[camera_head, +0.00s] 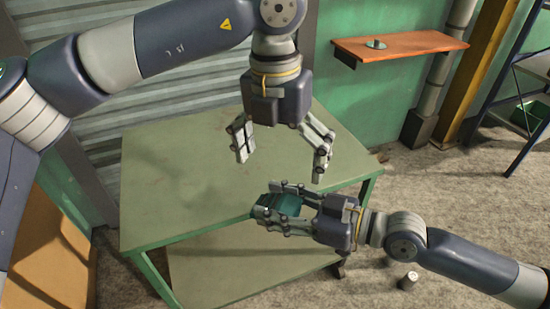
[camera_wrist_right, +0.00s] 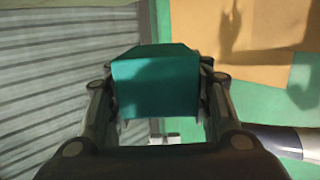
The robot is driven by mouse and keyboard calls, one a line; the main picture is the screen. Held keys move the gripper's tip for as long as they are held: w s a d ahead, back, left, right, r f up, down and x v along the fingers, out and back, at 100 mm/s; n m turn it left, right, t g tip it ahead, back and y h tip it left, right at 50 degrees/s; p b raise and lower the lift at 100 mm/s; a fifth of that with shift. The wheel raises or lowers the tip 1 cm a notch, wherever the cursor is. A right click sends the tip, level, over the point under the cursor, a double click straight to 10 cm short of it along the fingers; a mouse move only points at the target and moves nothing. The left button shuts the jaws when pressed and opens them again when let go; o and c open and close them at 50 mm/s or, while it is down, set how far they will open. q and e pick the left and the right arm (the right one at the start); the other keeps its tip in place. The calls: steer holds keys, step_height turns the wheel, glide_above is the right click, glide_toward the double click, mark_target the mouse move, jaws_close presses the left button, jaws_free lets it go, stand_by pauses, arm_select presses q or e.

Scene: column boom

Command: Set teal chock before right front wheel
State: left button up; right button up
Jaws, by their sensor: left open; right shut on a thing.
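The teal chock (camera_head: 287,205) is held between the fingers of my right gripper (camera_head: 278,208), above the front right part of the green table in the head view. In the right wrist view the chock (camera_wrist_right: 155,85) sits between both fingers and shows a flat teal face with a sloped top. My left gripper (camera_head: 282,150) is open and empty, pointing down over the table, a little above and behind the right gripper. No wheel can be made out for certain in either view.
The green table (camera_head: 170,190) has a bare top and a lower shelf (camera_head: 240,270). A small pale cylinder (camera_head: 408,280) is on the concrete floor at the lower right. A dark rack stands far right.

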mark_target(275, 205)
arm_select(q)
steer(key=shift+y, duration=0.4)
steer(key=f, duration=0.8)
steer(key=a+f, duration=0.1)
steer(key=f, duration=0.3)
steer(key=shift+f, duration=0.15)
steer(key=c, duration=1.3)
steer(key=shift+o, duration=0.2)
arm_select(e)
steer(key=o, duration=1.2)
